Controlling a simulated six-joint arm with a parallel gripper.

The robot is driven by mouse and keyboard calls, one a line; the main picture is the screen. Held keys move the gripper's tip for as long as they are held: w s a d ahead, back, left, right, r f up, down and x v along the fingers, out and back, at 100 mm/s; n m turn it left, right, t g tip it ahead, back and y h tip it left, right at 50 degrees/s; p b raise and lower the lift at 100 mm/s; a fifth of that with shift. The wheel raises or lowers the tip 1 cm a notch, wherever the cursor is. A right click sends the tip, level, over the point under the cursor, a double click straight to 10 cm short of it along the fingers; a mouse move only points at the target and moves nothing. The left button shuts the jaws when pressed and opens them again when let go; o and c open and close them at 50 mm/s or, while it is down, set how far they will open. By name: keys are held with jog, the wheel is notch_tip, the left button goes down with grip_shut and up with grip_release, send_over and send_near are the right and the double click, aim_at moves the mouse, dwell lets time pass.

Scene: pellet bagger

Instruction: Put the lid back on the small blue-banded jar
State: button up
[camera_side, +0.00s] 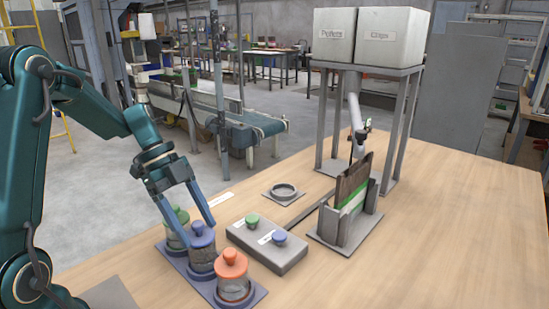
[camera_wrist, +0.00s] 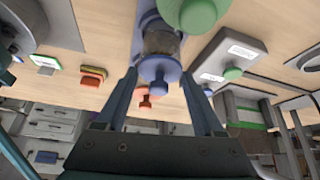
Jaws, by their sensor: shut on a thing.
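The small blue-banded jar (camera_side: 201,259) stands in the middle of a row of three on a blue-grey tray (camera_side: 259,294). Its clear body also shows in the wrist view (camera_wrist: 160,43). The blue lid (camera_side: 202,234) with its round knob is at the jar's mouth and lies between my fingers in the wrist view (camera_wrist: 160,70). My gripper (camera_side: 200,230) points down over the jar and is shut on the lid; it also shows in the wrist view (camera_wrist: 160,76). I cannot tell whether the lid is fully seated, as the fingers hide part of the rim.
A green-lidded jar (camera_side: 175,218) stands close behind, and an orange-lidded jar (camera_side: 232,264) close in front. A grey box (camera_side: 267,248) with green and blue knobs lies right of the tray. A bag holder (camera_side: 345,230) stands farther right. The table's right side is clear.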

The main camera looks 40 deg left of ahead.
jog(key=o, duration=1.3)
jog(key=shift+r, duration=3.5)
grip_shut()
jog(key=shift+f, duration=0.15)
